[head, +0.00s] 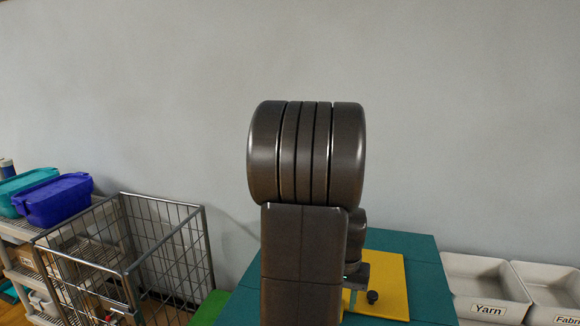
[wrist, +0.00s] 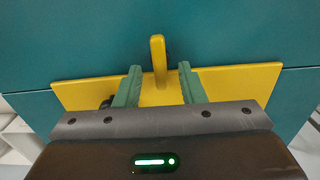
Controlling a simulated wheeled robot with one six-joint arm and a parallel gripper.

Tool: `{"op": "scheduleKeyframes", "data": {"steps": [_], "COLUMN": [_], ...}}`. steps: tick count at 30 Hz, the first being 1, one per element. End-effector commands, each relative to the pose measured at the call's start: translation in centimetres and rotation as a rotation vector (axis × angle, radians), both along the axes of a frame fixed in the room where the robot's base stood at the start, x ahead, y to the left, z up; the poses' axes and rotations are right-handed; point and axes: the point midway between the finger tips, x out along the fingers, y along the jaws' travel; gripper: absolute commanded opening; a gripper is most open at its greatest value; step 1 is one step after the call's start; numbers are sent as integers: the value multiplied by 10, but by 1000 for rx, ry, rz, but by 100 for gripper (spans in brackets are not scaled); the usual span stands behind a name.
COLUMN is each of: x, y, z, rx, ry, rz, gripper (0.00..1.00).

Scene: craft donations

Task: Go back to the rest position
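My gripper (wrist: 160,78) shows in the wrist view with its two green fingers apart and nothing held between them. A yellow board (wrist: 228,82) lies beyond the fingers on a teal surface (wrist: 230,30). A narrow yellow upright piece (wrist: 158,58) shows between and just past the fingertips, apart from both. In the head view my dark arm stands in the middle and hides most of the gripper. The yellow board (head: 388,275) lies on the teal table (head: 425,270) to the right of my arm.
Pale bins labelled Yarn (head: 488,308) and Fabric (head: 565,318) stand at right. A wire cage cart (head: 165,250) is at left, beside shelves with a blue bin (head: 55,200) and a teal bin (head: 25,185). A bare wall stands behind.

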Motion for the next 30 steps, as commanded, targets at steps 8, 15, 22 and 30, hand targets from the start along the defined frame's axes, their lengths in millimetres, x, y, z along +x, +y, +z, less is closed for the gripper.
{"op": "scheduleKeyframes", "data": {"steps": [8,15,22,30], "x": [0,0,0,1], "y": [0,0,0,0], "z": [-18,-17,-7,41], "rx": [0,0,-1,-1], "ry": [0,-1,-2,-6], "rz": [0,4,0,0], "gripper": [36,36,36,36]}}
